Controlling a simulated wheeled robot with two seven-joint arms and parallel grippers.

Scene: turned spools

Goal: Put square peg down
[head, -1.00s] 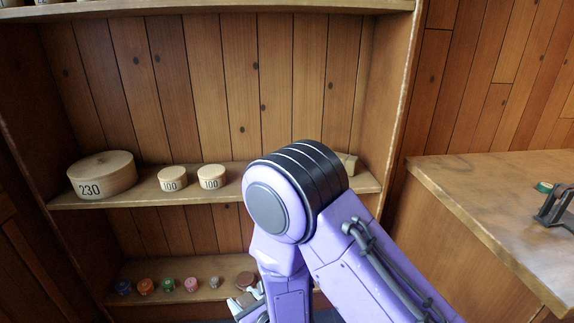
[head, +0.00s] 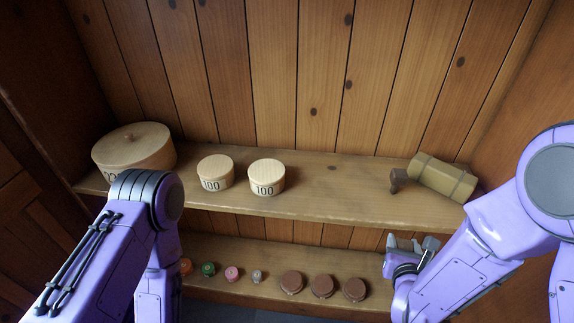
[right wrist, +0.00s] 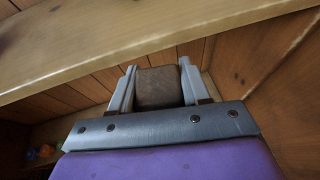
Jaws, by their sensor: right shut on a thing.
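The square peg (right wrist: 158,87) is a dark brown block between the two grey fingers of my right gripper in the right wrist view, and the gripper is shut on it. In the head view my right gripper (head: 414,246) is at the right, by the gap between the upper and lower shelf boards; I cannot make out the peg there. In the right wrist view a shelf board passes above and beyond the fingers, apart from the peg. My left arm comes in at the left of the head view, but its gripper is not in view.
The upper shelf (head: 330,200) holds a large round box (head: 130,152), two small boxes marked 100 (head: 215,174) and a banded olive block (head: 440,178) with a dark brown piece (head: 398,179) beside it. Several coloured spools and brown round pieces (head: 322,286) line the lower shelf (head: 335,262).

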